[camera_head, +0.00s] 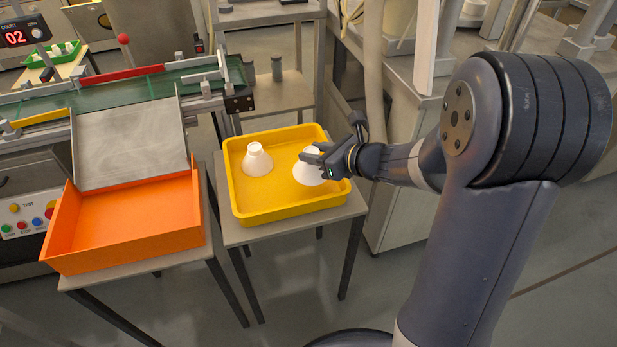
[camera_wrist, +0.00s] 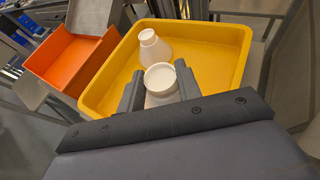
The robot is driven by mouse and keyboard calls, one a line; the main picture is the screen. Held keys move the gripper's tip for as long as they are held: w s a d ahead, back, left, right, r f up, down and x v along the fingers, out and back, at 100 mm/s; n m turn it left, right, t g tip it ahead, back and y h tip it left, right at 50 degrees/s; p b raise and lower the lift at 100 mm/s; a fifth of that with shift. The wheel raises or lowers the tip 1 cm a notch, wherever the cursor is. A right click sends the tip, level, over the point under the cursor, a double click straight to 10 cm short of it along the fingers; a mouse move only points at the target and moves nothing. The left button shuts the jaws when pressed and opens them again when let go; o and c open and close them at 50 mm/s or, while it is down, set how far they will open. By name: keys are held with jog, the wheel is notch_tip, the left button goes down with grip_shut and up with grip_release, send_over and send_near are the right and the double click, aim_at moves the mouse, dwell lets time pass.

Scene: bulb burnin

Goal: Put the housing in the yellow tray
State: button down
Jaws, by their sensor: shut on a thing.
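The yellow tray (camera_head: 280,217) stands on a small grey table. One white cone-shaped housing (camera_head: 257,160) stands upright in the left part of the tray, and it also shows in the wrist view (camera_wrist: 154,48). My gripper (camera_head: 318,160) is over the right part of the tray, shut on a second white housing (camera_head: 306,172). In the wrist view the held housing (camera_wrist: 160,78) sits between the two dark fingers (camera_wrist: 160,90), its round opening facing up. The fingers hide part of it. I cannot tell whether its base touches the tray floor.
An empty orange tray (camera_head: 130,225) is to the left of the yellow tray, below a grey metal chute (camera_head: 130,143). A green conveyor (camera_head: 130,92) runs behind it. The front middle of the yellow tray is clear. A grey cabinet (camera_head: 395,170) stands to the right.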

aim_at(316, 169)
jog(key=shift+f+b, duration=0.9)
jog(key=shift+f, duration=1.95)
jog(key=shift+f, duration=0.2)
jog(key=c, duration=1)
grip_release()
jog(key=shift+r, duration=0.15)
jog(key=shift+d+r, duration=0.1)
jog(key=shift+r, duration=0.1)
jog(key=p+v, duration=0.2)
jog(key=v, duration=0.9)
jog(key=shift+s+d+p, duration=0.25)
jog(key=shift+s+p, duration=0.1)
jog(key=shift+p, duration=0.05)
